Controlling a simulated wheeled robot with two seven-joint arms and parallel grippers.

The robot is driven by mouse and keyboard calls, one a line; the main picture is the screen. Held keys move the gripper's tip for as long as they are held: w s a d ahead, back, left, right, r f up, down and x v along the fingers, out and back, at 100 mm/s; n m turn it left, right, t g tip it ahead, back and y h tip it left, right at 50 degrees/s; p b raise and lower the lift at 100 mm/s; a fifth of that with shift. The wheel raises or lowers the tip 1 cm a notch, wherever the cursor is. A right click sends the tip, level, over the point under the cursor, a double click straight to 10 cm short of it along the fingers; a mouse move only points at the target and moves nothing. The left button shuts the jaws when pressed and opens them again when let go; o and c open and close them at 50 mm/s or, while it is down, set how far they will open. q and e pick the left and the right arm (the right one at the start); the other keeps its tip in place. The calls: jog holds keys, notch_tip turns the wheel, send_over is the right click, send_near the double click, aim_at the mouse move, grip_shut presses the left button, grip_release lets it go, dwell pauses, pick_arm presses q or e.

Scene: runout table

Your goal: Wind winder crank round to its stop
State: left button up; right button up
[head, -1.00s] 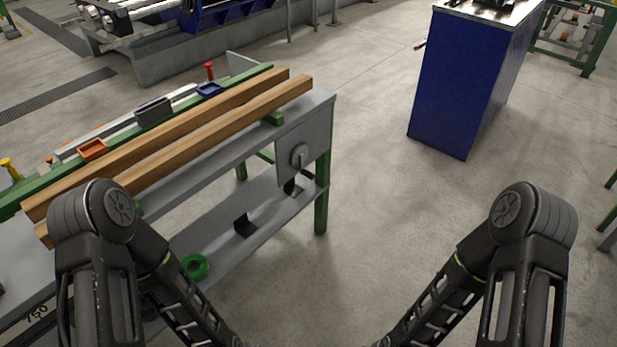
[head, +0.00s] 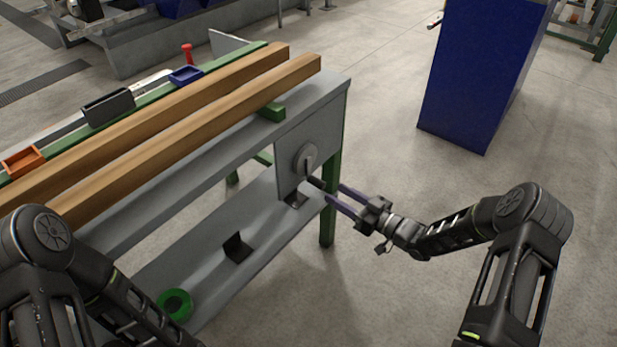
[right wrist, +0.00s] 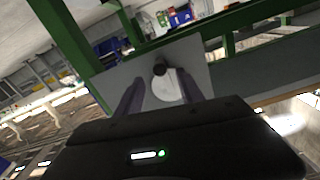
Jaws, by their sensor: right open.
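The winder crank (head: 305,158) is a grey disc with a dark handle, on a grey plate at the right end of the runout table. Its dark handle (head: 315,183) sticks out toward my right gripper (head: 333,191). That gripper is open, its purple fingers pointing at the handle from the right. In the right wrist view the handle's round black end (right wrist: 160,68) lies ahead between the open fingers (right wrist: 160,90), with the pale disc behind it. I cannot tell whether the fingers touch it. Only links of my left arm show; its gripper is out of view.
Two long timber beams (head: 250,105) lie along the table. An orange tray (head: 24,160) and a blue tray (head: 186,75) sit behind them. A green ring (head: 174,304) lies on the lower shelf (head: 265,225). A blue cabinet (head: 475,80) stands behind right; the floor between is clear.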

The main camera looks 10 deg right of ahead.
aim_at(324, 187)
jog(key=shift+w+a, duration=0.1)
jog(key=x, duration=0.7)
jog(key=shift+w+a+b, duration=0.15)
jog(key=shift+w+b, duration=0.1)
jog(key=shift+b, duration=0.1)
jog(key=shift+c, duration=0.2)
grip_shut()
dwell(1.2)
